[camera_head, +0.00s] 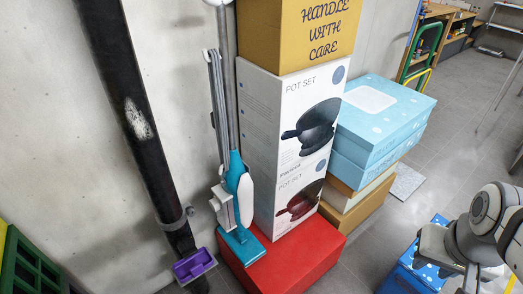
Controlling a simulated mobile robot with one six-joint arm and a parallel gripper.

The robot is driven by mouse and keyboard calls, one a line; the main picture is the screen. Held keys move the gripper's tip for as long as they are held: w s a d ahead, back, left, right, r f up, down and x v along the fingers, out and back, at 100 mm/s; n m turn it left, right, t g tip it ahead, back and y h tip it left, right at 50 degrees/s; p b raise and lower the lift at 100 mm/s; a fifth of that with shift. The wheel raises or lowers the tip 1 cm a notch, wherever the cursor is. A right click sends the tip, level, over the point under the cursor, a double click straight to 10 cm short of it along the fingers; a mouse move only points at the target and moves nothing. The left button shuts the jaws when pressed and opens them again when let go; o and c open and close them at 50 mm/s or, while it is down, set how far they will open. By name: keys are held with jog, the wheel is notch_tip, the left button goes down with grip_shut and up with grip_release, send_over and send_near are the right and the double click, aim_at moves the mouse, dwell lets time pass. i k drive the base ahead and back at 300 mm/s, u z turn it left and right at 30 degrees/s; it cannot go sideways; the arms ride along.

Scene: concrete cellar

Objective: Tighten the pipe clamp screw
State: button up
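A grey pipe clamp (172,222) sits around the lower part of a thick black pipe (140,120), which leans along the concrete wall at the left. A small lug of the clamp sticks out on its right side; the screw is too small to make out. My gripper (446,270) is at the lower right, far from the clamp, in front of a blue box. Its fingertips are unclear at the frame's edge, and I cannot tell whether it holds anything.
A purple object (194,266) is by the pipe's foot. Light-blue boxes (380,110) are behind. A green crate (25,265) is at lower left.

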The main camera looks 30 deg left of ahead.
aim_at(191, 212)
jog(key=z, duration=0.15)
jog(key=k, duration=1.2)
jog(key=u, duration=1.05)
jog(key=i, duration=1)
jog(key=u, duration=0.1)
